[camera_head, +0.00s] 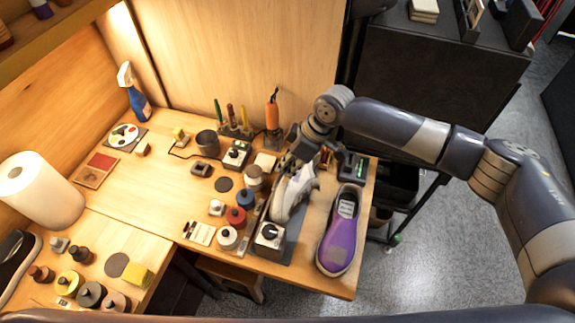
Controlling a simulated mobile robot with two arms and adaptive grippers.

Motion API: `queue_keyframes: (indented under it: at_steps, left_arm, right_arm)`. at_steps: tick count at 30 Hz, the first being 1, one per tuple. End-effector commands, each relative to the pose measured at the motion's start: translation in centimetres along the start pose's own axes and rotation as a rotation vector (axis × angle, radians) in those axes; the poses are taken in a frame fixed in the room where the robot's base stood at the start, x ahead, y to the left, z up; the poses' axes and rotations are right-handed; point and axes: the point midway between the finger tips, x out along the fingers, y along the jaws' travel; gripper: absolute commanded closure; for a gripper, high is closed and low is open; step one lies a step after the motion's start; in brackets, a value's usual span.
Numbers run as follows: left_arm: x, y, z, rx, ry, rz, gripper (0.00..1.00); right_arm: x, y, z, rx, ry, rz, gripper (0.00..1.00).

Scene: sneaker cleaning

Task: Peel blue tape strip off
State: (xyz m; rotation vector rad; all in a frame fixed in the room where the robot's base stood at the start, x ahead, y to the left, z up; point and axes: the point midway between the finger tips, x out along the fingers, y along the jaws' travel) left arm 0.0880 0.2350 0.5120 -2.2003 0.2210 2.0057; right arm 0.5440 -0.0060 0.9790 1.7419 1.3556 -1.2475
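A light grey and white sneaker (293,197) stands on a dark mat or stand (291,246) near the right end of the wooden workbench. My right gripper (287,162) points down at the far end of this sneaker, very close to it. Its fingertips are small and overlap the shoe, so I cannot tell whether they are open or shut, or touching. I cannot make out a blue tape strip; it may be hidden by the gripper or too small to see. My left gripper is not in view.
A purple sneaker (341,236) lies to the right by the bench edge. A grey box with a black knob (270,236) stands before the grey shoe. Several jars crowd its left, including a red-lidded one (236,217). An orange-handled tool (272,110) stands behind. Bench left of centre is clearer.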

Motion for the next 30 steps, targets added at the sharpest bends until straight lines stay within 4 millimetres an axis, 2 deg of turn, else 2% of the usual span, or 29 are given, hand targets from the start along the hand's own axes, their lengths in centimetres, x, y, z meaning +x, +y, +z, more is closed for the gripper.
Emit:
queue_keyframes:
  at_steps: [9,24,30]
  left_arm:
    - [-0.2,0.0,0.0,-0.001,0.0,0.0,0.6]
    - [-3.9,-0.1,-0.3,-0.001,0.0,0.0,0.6]
    - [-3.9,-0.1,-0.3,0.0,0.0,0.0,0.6]
  right_arm:
    - [-0.2,0.0,-0.1,0.0,0.0,0.0,1.0]
    - [-3.6,-0.4,-1.5,0.001,0.001,-0.001,1.0]
    - [-3.7,-0.4,-1.5,0.0,0.0,-0.001,1.0]
